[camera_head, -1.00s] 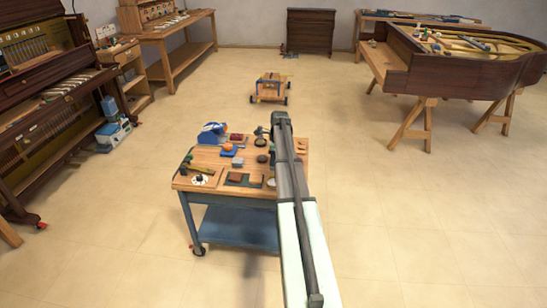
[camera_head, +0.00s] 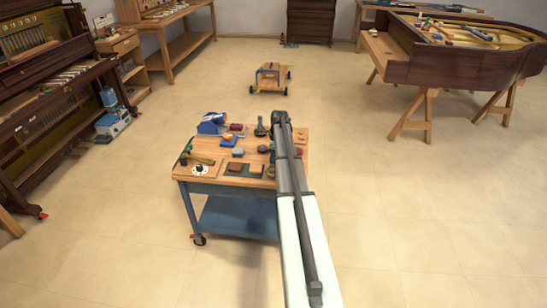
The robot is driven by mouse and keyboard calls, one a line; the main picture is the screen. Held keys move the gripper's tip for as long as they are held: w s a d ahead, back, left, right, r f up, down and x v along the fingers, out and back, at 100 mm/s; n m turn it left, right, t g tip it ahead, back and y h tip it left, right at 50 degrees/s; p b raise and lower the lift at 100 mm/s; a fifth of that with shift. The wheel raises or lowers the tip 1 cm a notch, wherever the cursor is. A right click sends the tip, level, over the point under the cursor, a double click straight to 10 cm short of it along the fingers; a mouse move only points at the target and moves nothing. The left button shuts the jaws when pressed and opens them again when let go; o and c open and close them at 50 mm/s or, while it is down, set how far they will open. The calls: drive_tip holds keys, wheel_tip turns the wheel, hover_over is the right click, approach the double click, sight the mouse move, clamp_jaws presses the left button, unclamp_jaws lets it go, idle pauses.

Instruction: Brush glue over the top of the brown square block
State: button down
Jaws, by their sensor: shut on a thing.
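A brown square block (camera_head: 235,167) lies on a dark mat (camera_head: 244,173) near the front of the small wooden-topped work table (camera_head: 211,176). A second brown piece (camera_head: 257,169) lies just to its right, close to my arm. I cannot tell from this distance which of the two is the task's block, or whether glue is on either. My arm reaches from the bottom of the picture over the table's right part. My gripper is hidden behind the arm's far end, so what it holds does not show. I cannot make out a glue brush.
A blue-and-white item (camera_head: 212,122), a hammer (camera_head: 199,159), a white disc (camera_head: 200,170) and other small things crowd the table. A low wooden cart (camera_head: 270,77) stands behind it. An upright piano (camera_head: 50,95) is left, a grand piano (camera_head: 440,65) right. Floor around the table is clear.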

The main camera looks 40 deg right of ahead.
drive_tip(key=shift+f, duration=0.55)
idle(1.9)
drive_tip(key=shift+r, duration=0.15)
drive_tip(key=shift+r, duration=3.4)
